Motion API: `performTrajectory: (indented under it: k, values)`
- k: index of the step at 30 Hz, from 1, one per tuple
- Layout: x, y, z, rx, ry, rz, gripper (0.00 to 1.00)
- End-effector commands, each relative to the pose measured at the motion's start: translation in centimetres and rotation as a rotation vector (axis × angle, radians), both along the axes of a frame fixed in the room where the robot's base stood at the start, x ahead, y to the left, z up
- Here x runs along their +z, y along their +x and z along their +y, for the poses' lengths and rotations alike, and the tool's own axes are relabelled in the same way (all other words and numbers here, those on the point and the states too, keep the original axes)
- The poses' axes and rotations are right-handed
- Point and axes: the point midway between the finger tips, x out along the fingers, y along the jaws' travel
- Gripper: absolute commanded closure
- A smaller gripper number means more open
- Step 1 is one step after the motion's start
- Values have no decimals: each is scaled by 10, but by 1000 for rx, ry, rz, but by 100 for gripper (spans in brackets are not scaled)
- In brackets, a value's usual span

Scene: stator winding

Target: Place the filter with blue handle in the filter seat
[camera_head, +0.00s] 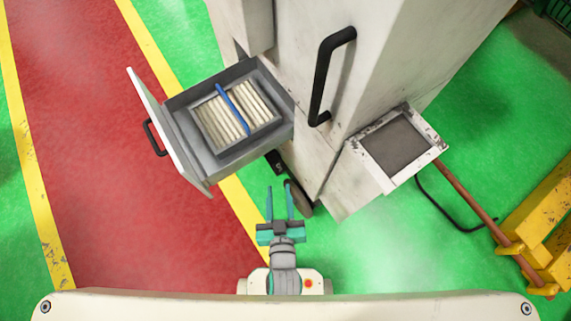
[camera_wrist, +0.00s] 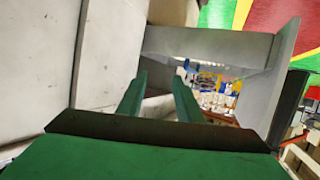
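My gripper (camera_head: 280,194) is to the lower right of the drawer, apart from the filter. Its two fingers are spread, with nothing between them. In the wrist view my gripper (camera_wrist: 158,80) shows the same gap, facing grey drawer panels (camera_wrist: 210,44); the filter cannot be made out there.
The tall pale cabinet (camera_head: 375,70) with a black handle (camera_head: 326,72) stands right of the drawer. A square white frame with a dark grey panel (camera_head: 398,146) juts out at its right. A yellow rack (camera_head: 540,230) with a brown rod is far right. Red floor (camera_head: 110,150) lies clear at left.

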Motion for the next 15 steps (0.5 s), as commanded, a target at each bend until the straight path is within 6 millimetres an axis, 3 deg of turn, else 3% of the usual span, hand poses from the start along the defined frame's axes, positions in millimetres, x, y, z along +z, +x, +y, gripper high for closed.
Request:
performTrajectory:
  k: [1, 6, 10, 15]
  values:
    - [6, -20, -5, -19, 5, -1, 67]
    - [39, -68, -15, -63, 29, -37, 67]
    - [62, -94, -19, -81, 48, -62, 67]
    - [81, -110, -19, -87, 62, -83, 67]
